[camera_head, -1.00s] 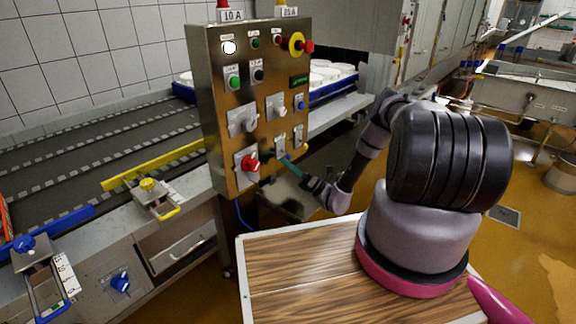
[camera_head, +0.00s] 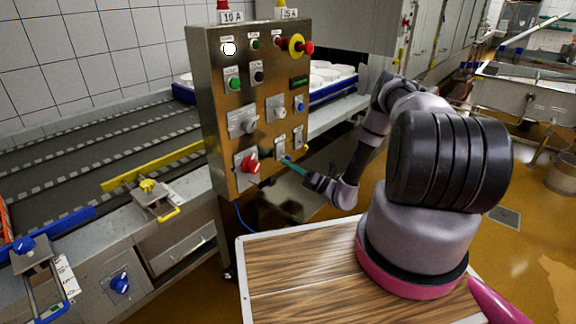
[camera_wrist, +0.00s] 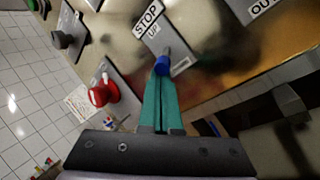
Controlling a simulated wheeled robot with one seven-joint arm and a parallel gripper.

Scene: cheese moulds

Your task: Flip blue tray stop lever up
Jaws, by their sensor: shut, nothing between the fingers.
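The blue-tipped stop lever (camera_wrist: 162,66) sits on a metal plate on the control panel, with a "STOP UP" label (camera_wrist: 149,22) above it in the wrist view. Its blue tip points away from the label, toward my gripper. My gripper (camera_wrist: 161,80) has thin teal fingers, shut together and empty. Their tips are right at the blue tip; whether they touch it I cannot tell. In the head view my gripper (camera_head: 290,161) reaches the panel's lower right, at the lever plate (camera_head: 280,147). The lever itself is tiny there and partly hidden by the fingers.
The steel panel (camera_head: 219,120) carries several other knobs and switches. A red knob (camera_head: 250,164) sits left of the lever and shows in the wrist view (camera_wrist: 101,94). An "OUT" plate (camera_wrist: 259,10) is to the right. A conveyor (camera_head: 90,160) runs left of the panel.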

